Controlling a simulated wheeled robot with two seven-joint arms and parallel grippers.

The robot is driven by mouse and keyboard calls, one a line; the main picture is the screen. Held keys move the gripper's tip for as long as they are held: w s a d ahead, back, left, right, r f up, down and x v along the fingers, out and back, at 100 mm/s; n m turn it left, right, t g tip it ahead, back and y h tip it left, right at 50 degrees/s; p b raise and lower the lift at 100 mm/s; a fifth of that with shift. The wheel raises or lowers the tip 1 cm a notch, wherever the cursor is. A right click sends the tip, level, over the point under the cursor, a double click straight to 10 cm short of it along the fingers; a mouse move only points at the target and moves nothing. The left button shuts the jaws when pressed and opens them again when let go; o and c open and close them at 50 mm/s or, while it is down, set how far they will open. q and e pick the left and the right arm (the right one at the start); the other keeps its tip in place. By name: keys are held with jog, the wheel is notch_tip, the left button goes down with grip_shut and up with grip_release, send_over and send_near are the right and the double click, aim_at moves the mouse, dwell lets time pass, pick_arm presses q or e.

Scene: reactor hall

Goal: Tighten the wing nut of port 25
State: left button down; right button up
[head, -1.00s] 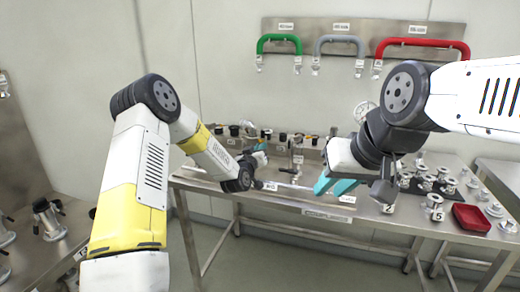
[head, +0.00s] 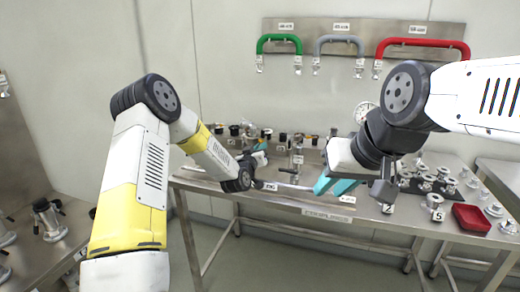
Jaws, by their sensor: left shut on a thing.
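A row of ports with dark caps and clamps (head: 283,139) stands along the back of the steel bench. My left gripper (head: 261,157) reaches in at the left part of this row, with a bit of its teal fingers showing. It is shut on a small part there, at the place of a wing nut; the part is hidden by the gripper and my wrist. The number of port 25 is too small to read. My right gripper (head: 334,186) hangs over the bench's front middle, its two teal fingers apart and empty.
Metal flanges and fittings (head: 424,183) and a red tray (head: 471,218) lie on the bench's right side. Green, grey and red handles (head: 422,45) hang on the wall panel. Another steel bench (head: 50,262) is at the lower left.

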pick_arm(q)
jog(key=shift+a+f, duration=0.1)
dwell(0.5)
jog(key=c, duration=1.5)
grip_release()
jog(key=shift+v, duration=3.95)
